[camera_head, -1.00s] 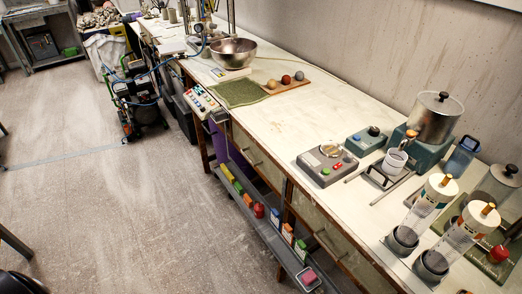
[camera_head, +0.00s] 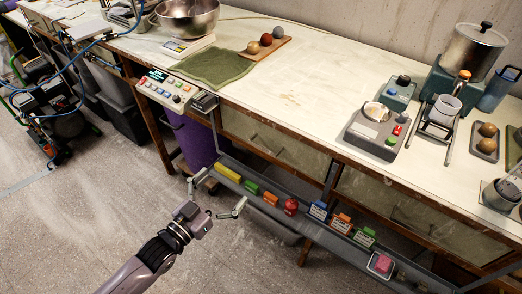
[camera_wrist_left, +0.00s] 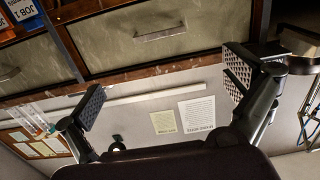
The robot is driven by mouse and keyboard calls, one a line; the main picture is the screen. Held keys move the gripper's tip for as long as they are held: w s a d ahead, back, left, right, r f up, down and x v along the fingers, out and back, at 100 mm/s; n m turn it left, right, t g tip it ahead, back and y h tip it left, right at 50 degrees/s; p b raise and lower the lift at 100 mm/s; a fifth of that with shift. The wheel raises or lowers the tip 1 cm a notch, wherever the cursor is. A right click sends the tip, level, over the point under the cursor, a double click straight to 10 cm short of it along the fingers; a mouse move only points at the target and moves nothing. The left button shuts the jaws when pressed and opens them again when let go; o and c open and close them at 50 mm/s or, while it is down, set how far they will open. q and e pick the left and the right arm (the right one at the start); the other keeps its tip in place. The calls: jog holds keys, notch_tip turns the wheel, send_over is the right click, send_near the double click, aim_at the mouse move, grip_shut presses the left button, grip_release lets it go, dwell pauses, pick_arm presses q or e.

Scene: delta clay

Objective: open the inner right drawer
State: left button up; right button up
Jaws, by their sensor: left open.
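Under the worktop in the head view are two pale drawer fronts, a left drawer (camera_head: 290,153) and a right drawer (camera_head: 375,193), each with a slim metal handle. Both look shut. My left gripper (camera_head: 216,196) is open and empty, in front of and below the left drawer, apart from it. In the left wrist view, its spread fingers (camera_wrist_left: 165,88) frame a drawer front (camera_wrist_left: 110,38) with a handle (camera_wrist_left: 160,34); nothing is between the fingers. Part of another drawer (camera_wrist_left: 22,65) shows at the left. My right gripper is not in view.
A low shelf (camera_head: 230,174) with coloured blocks and small labelled boxes runs below the drawers. A purple bin (camera_head: 195,140) stands left of it. A button panel (camera_head: 168,90) juts from the bench edge. The floor around my left arm is open.

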aim_at(262, 148)
pick_arm(q)
jog(key=x, duration=1.7)
jog(key=shift+s, duration=0.15)
jog(key=c, duration=1.6)
jog(key=shift+s, duration=0.1)
